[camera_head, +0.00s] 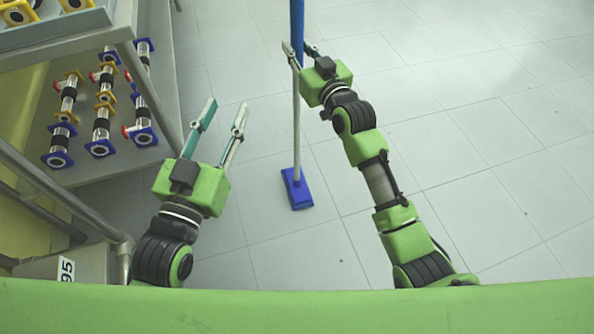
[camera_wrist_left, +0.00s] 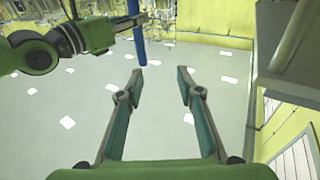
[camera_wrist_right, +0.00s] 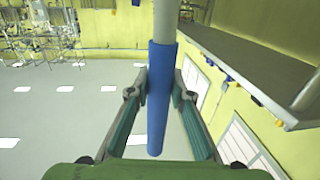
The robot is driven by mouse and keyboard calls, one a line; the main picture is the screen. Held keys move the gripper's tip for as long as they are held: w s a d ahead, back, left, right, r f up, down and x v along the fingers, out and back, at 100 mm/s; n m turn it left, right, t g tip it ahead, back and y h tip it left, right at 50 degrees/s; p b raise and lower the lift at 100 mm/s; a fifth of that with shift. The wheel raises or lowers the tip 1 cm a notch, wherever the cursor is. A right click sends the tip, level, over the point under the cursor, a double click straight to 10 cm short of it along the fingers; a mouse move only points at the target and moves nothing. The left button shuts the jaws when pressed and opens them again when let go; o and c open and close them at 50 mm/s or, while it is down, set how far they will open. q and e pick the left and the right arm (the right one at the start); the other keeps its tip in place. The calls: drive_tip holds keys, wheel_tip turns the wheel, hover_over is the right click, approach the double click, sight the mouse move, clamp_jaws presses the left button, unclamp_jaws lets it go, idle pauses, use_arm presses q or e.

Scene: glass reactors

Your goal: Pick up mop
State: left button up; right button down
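The mop stands upright on the tiled floor, with a blue grip (camera_head: 297,18), a pale lower pole (camera_head: 297,125) and a blue head (camera_head: 297,190). My right gripper (camera_head: 299,47) is at the blue grip. In the right wrist view, the grip (camera_wrist_right: 160,100) lies between the fingers (camera_wrist_right: 160,85), which are partly closed and appear to touch it on both sides. My left gripper (camera_head: 223,106) is open and empty, left of the pole. In the left wrist view, the grip (camera_wrist_left: 138,40) shows beyond its fingers (camera_wrist_left: 160,72), near my right arm.
A metal rack (camera_head: 170,75) on the left holds several glass tubes with blue and yellow flanges (camera_head: 102,130). Its edge is close to my left gripper. A grey box labelled 95 (camera_head: 66,270) is at lower left. The floor (camera_head: 470,130) to the right is clear.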

drive_tip(key=shift+r, duration=0.25)
